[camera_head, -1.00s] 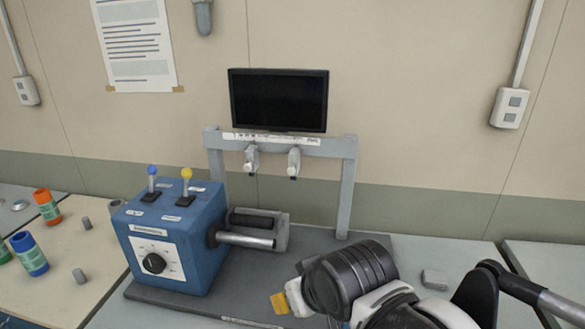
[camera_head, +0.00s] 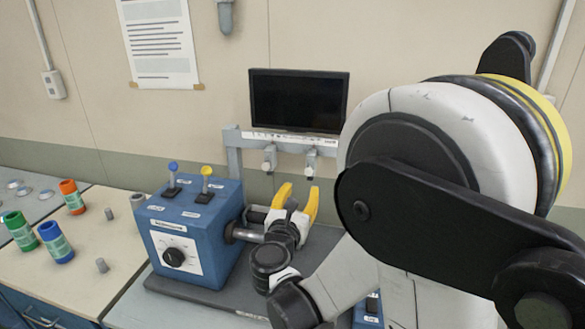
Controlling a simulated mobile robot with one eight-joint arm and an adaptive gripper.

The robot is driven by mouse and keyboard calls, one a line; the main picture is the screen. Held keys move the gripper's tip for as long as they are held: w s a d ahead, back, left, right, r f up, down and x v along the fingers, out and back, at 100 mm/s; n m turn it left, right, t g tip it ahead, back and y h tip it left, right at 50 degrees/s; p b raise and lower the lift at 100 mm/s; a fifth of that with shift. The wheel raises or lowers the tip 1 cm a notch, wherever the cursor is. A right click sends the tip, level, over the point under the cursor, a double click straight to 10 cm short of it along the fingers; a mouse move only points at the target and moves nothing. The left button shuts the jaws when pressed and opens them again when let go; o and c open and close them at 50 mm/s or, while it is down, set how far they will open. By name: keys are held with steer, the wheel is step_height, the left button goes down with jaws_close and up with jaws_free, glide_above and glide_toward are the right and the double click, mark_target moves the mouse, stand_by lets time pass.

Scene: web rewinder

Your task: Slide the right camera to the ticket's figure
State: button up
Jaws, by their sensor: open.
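The right camera (camera_head: 310,166) is a small grey unit with a pale tip, hanging from the grey crossbar below the white scale strip (camera_head: 291,138). The left camera (camera_head: 269,159) hangs beside it, a short gap away. My gripper (camera_head: 298,194) has yellow fingers, spread apart and pointing up. It is empty and appears below the right camera in the picture, in front of the roller. I cannot tell its distance in depth from the camera. My arm hides the right end of the crossbar. The ticket's figure cannot be made out.
A dark monitor (camera_head: 298,101) stands above the crossbar. A blue control box (camera_head: 197,232) with blue and yellow levers and a dial stands left of my gripper. A text sheet (camera_head: 158,41) hangs on the wall.

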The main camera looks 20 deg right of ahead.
mark_target(307, 172)
steer(key=b+x, duration=0.2)
steer(key=x, duration=0.8)
steer(key=shift+w+d, duration=0.2)
steer(key=shift+w, duration=0.05)
steer(key=shift+a, duration=0.1)
jaws_close()
